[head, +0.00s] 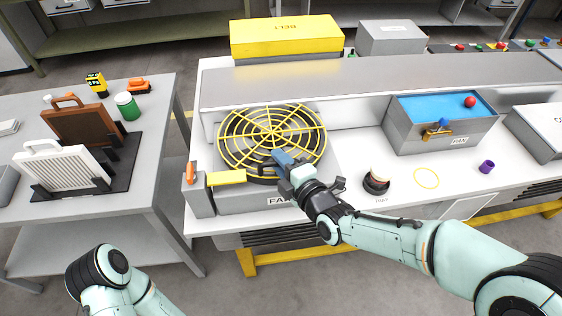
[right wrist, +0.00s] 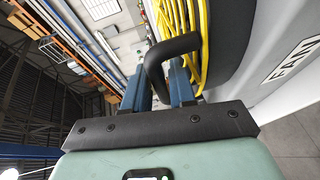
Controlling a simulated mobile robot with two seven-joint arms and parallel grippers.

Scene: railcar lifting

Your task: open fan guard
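The fan guard (head: 272,133) is a round yellow ring grille lying over the dark fan on a grey housing (head: 255,199) marked FAN. Its yellow wires also show close up in the right wrist view (right wrist: 197,42). My right gripper (head: 281,158) is at the front edge of the guard. In the right wrist view a dark curved handle (right wrist: 173,46) runs between and across the blue fingers of my right gripper (right wrist: 160,85). I cannot tell whether the fingers press on it. My left arm shows at the lower left, with its gripper out of view.
A yellow block (head: 226,177) and an orange switch (head: 190,172) are at the housing's left front. A grey bin with a blue inside (head: 441,130) stands right of the fan. A side table (head: 110,200) on the left carries several items. A yellow box (head: 286,36) stands behind.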

